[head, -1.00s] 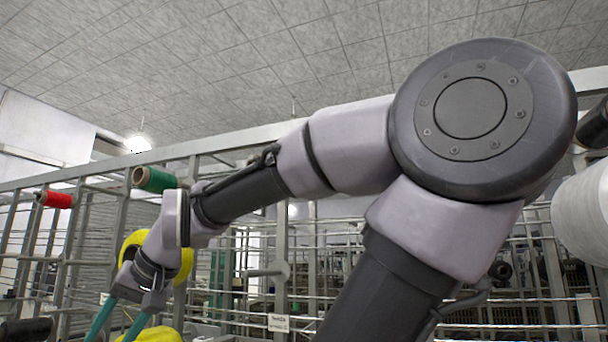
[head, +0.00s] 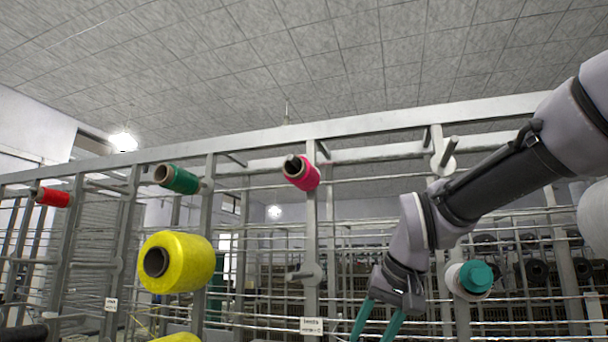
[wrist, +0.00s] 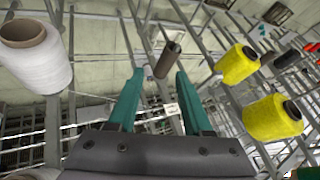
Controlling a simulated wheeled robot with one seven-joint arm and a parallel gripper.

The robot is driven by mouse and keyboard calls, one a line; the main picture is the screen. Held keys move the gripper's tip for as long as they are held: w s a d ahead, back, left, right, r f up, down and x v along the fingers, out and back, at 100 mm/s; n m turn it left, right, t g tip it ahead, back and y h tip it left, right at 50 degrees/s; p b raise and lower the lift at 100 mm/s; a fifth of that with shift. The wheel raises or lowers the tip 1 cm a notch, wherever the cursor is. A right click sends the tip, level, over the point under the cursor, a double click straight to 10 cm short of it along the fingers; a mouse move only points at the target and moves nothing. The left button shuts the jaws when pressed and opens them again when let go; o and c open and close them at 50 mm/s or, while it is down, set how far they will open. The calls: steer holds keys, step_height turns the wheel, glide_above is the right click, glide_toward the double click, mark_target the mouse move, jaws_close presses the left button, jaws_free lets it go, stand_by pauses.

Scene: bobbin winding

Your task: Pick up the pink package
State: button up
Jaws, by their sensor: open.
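The pink package (head: 301,173) sits on a peg high on the rack, in the upper middle of the head view, with a dark core end showing. My gripper (head: 376,322) is open and empty, below and to the right of it, apart from it, its teal fingers pointing down. In the wrist view my gripper (wrist: 160,74) shows its two teal fingers spread, with a dark cylinder (wrist: 168,60) seen between and beyond the tips. I cannot make out the pink package for certain in the wrist view.
The grey metal rack (head: 311,235) spans the view. It bears a green spool (head: 177,179), a red spool (head: 53,198), a large yellow package (head: 178,262) and a teal-and-white spool (head: 470,278) close to my wrist. A white package (wrist: 36,56) stands left in the wrist view.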

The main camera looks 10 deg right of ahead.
steer(key=shift+d, duration=0.1)
steer(key=shift+o, duration=0.9)
steer(key=o, duration=0.6)
steer(key=shift+w+r, duration=0.15)
steer(key=shift+r, duration=0.2)
steer(key=shift+c, duration=0.2)
steer(key=shift+o, duration=0.3)
steer(key=w+a+r+m+y, duration=0.1)
steer(key=w+a+r+y, duration=0.2)
steer(key=w+r, duration=0.4)
step_height(320, 180, up, 3)
steer(key=shift+a+r+m+g+y, duration=0.1)
steer(key=shift+a+m+g+y, duration=0.2)
steer(key=shift+m+y, duration=0.1)
steer(key=n+y, duration=0.1)
steer(key=y, duration=1)
glide_toward(284, 165)
steer(key=x, duration=0.5)
steer(key=shift+s+a+f, duration=0.15)
steer(key=shift+s+f, duration=0.1)
steer(key=shift+s, duration=0.05)
steer(key=shift+w+x, duration=0.15)
steer(key=shift+x, duration=1.1)
steer(key=shift+w+x, duration=0.15)
steer(key=shift+x, duration=1.05)
